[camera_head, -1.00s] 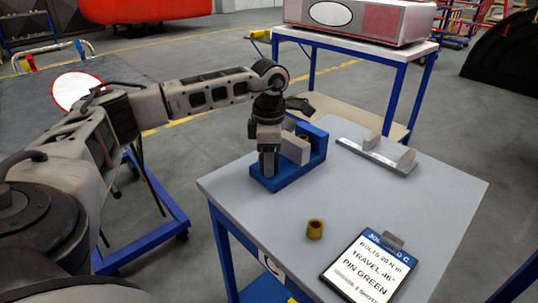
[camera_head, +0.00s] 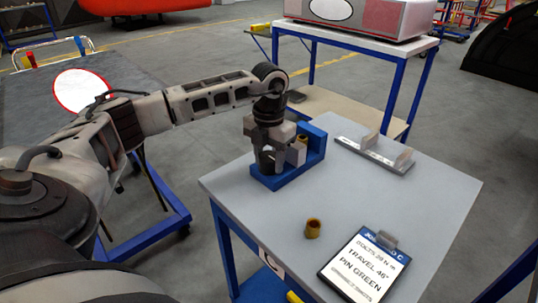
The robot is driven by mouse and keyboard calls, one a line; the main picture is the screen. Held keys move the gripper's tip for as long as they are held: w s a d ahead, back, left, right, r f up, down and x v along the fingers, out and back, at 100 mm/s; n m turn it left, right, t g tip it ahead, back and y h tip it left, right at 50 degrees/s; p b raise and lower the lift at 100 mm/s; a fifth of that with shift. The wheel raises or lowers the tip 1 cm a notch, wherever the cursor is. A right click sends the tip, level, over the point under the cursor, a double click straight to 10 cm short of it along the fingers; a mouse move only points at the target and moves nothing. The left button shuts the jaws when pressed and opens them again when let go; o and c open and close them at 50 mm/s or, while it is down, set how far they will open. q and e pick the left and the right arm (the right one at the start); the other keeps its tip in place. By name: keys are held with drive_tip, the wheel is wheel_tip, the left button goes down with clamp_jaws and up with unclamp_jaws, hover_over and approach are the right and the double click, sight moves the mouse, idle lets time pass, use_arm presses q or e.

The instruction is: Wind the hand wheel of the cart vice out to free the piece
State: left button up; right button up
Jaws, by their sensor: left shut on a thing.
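The blue cart vice (camera_head: 316,150) stands on the grey cart top near its far left edge. A pale grey block (camera_head: 296,156) sits in it, and a small brownish piece (camera_head: 302,139) shows just above, partly hidden. My left gripper (camera_head: 267,164) reaches down over the vice's left end, fingers pointing down. It is shut at the hand wheel, which it and the wrist hide almost wholly. My right gripper is not in view.
A brass-coloured bushing (camera_head: 312,229) stands on the cart top (camera_head: 400,205). A clipboard card (camera_head: 362,265) lies at the front right. A grey rack with two uprights (camera_head: 374,155) is at the back. A blue-framed table (camera_head: 365,36) stands behind.

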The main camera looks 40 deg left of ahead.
use_arm(q)
drive_tip(key=n+p, duration=0.1)
drive_tip(key=n, duration=0.2)
drive_tip(key=shift+r+n, duration=0.15)
drive_tip(key=shift+n, duration=0.25)
drive_tip(key=n+p, duration=0.1)
drive_tip(key=n, duration=0.2)
drive_tip(key=shift+a+n, duration=0.1)
drive_tip(key=shift+n, duration=0.2)
drive_tip(key=n, duration=0.2)
drive_tip(key=shift+n+p, duration=0.3)
drive_tip(key=n+p, duration=0.1)
drive_tip(key=n, duration=0.2)
drive_tip(key=shift+n, duration=1.1)
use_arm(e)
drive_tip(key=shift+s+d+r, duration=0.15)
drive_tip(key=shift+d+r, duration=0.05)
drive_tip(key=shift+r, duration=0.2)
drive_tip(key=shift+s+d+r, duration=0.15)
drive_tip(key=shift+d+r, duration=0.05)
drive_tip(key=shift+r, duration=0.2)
use_arm(q)
drive_tip(key=shift+a, duration=0.1)
